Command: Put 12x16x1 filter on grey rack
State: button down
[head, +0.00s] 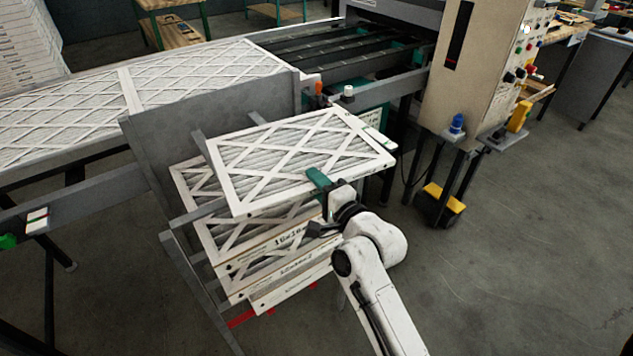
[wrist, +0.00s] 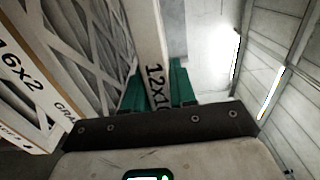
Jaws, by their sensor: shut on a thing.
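My gripper (head: 321,185) is shut on the near edge of a white-framed pleated filter (head: 290,150). In the wrist view, the teal fingers of my gripper (wrist: 157,92) close on both sides of this filter's thin edge (wrist: 149,40), where a label starting "12x1" shows and the rest is hidden. The held filter is roughly flat over a stack of other filters (head: 283,266). The stack is in the grey rack (head: 160,145), which has a tall grey back panel. I cannot tell whether the held filter touches the stack.
A conveyor with large filters (head: 205,72) runs behind the rack. A beige machine cabinet (head: 475,75) with buttons stands at the right. Another filter (wrist: 40,80), marked "16x2", is close at left in the wrist view. The floor (head: 510,250) at right is clear.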

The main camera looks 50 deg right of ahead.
jog(key=shift+f, duration=0.15)
jog(key=c, duration=0.9)
grip_release()
